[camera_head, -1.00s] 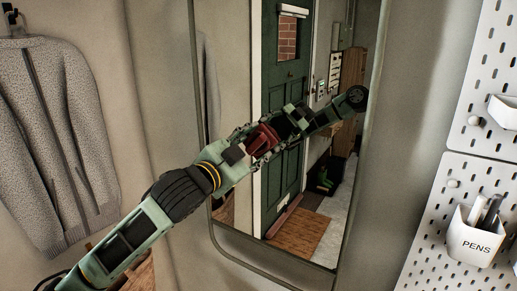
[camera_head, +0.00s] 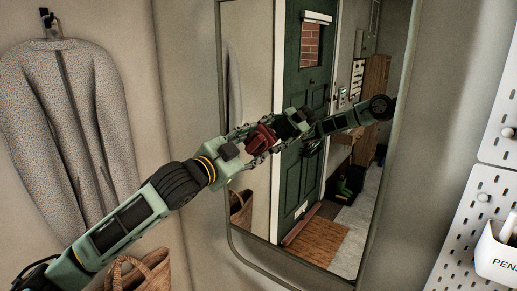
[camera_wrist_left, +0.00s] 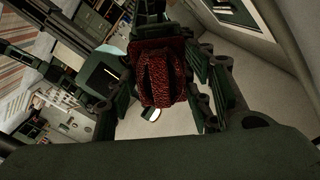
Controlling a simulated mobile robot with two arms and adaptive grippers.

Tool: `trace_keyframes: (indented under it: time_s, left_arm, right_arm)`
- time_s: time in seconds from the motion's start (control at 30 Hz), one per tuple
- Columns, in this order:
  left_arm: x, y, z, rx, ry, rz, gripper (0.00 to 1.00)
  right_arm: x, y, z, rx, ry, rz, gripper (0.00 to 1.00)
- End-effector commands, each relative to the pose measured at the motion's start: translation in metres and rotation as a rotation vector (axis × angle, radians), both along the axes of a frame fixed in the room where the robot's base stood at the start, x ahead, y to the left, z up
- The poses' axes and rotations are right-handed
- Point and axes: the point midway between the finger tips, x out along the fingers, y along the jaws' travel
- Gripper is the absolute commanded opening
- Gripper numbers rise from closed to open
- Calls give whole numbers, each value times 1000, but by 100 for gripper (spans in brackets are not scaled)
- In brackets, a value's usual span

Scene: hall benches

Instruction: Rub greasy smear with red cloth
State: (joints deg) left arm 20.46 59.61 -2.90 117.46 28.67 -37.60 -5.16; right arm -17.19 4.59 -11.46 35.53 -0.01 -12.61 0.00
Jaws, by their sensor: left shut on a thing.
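My left gripper (camera_head: 258,142) reaches to the mirror (camera_head: 260,205) and is shut on the red cloth (camera_head: 261,137). The cloth is bunched between the fingers, at or very near the glass; I cannot tell whether it touches. In the left wrist view the red cloth (camera_wrist_left: 160,75) sits between the fingers of the left gripper (camera_wrist_left: 162,85), with their reflection beyond. No greasy smear can be made out on the glass; the arm and cloth cover part of it. My right gripper is not in view.
A grey fleece jacket (camera_head: 70,130) hangs from a hook at left. A woven basket (camera_head: 142,272) stands below it. A white pegboard (camera_head: 475,225) with a pens cup (camera_head: 497,250) is at right. The green door and brown mat are reflections.

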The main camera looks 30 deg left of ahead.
Motion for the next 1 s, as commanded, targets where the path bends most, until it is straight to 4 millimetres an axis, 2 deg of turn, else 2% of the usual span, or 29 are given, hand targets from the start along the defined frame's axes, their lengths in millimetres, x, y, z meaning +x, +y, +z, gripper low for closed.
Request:
trace_keyframes:
  time_s: [0.37,1.0]
  left_arm:
    - [-2,1,-1,0,-1,-1,27]
    - [-58,6,-3,0,1,-1,27]
  right_arm:
    - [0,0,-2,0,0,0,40]
    - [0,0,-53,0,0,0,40]
